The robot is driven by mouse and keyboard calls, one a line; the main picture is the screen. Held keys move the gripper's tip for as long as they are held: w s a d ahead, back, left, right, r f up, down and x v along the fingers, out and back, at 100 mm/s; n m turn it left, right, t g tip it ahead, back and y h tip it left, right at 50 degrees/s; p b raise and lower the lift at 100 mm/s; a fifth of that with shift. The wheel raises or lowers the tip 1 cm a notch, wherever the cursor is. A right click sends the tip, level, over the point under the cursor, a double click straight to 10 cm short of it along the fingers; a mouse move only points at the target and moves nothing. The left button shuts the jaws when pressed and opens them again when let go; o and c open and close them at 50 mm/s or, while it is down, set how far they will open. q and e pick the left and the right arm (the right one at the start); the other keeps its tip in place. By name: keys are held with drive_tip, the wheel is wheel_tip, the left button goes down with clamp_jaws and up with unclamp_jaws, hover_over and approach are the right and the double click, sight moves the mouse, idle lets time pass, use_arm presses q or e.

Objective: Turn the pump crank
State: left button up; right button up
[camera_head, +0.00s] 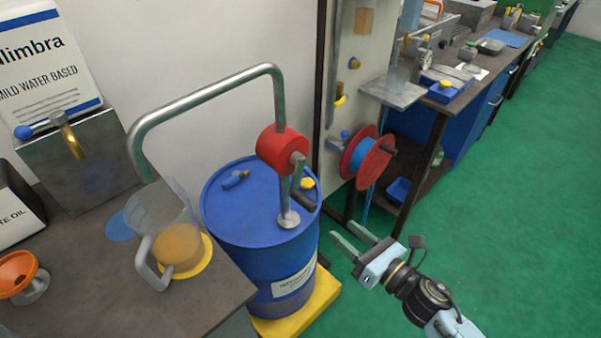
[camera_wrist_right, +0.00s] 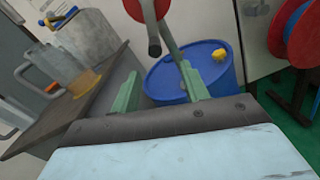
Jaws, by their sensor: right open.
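The pump stands on a blue drum (camera_head: 232,210), with a red round pump body (camera_head: 281,148) on a grey pipe. Its crank (camera_head: 300,182) hangs down from the front of the red body and ends in a dark handle. In the right wrist view the crank (camera_wrist_right: 154,38) shows at the top, beyond the fingers. My right gripper (camera_head: 352,240) is open and empty, to the right of the drum and lower than the crank, apart from it. In the right wrist view its two fingers (camera_wrist_right: 160,88) are spread toward the drum. My left gripper is not in view.
A bench (camera_head: 215,300) at the left holds a clear jug (camera_head: 178,245) and an orange funnel (camera_head: 18,270). A red hose reel (camera_head: 367,158) is on the panel behind the gripper. The drum stands on a yellow base (camera_head: 325,296). The green floor (camera_head: 520,200) at the right is free.

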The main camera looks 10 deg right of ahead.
sight(303, 201)
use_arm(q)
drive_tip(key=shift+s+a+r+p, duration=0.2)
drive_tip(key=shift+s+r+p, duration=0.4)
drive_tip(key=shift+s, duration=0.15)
use_arm(e)
drive_tip(key=shift+n+g+y, duration=0.3)
drive_tip(key=shift+n+y, duration=0.1)
drive_tip(key=shift+n, duration=0.5)
drive_tip(key=x, duration=1.3)
drive_tip(key=shift+w+a+r, duration=0.15)
drive_tip(key=shift+a, duration=0.2)
drive_tip(key=shift+c, duration=0.3)
clamp_jaws()
